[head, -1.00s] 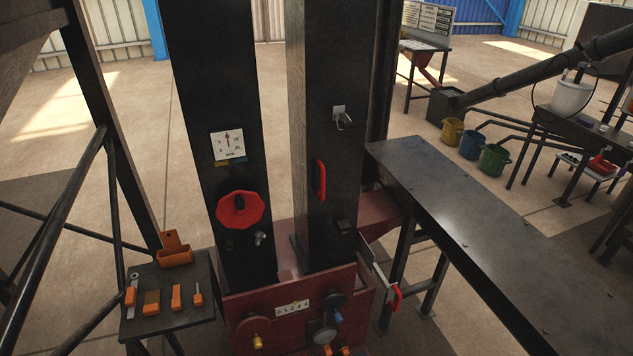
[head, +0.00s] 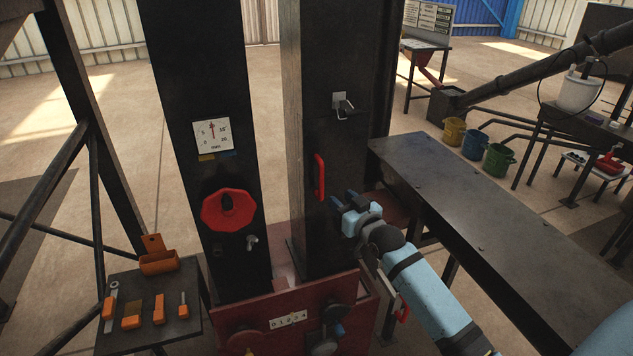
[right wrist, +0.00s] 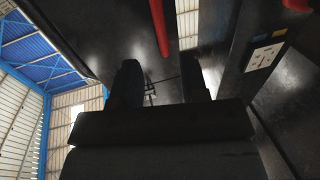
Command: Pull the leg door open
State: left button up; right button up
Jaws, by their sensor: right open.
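The leg door is on the right black column (head: 335,235), with a red vertical handle (head: 319,177) on its left side and a metal latch (head: 343,104) above. The door looks closed. My right gripper (head: 341,200) is open and empty, just right of and a little below the red handle, apart from it. In the right wrist view its two dark fingers (right wrist: 160,88) point up toward the column, and a red bar, likely the handle (right wrist: 160,25), shows beyond them. My left gripper is not in view.
The left black column carries a dial gauge (head: 213,134) and a red handwheel (head: 228,210). A small table (head: 165,330) with orange-handled tools stands at lower left. A long dark bench (head: 470,225) runs along the right. A red-handled lever (head: 403,308) sits beside my right arm.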

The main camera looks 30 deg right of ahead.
aim_at(323, 183)
jog(key=w, duration=1)
jog(key=shift+w+d+f+p, duration=0.1)
jog(key=shift+w+d+p, duration=0.05)
jog(key=shift+d+p, duration=0.15)
grip_shut()
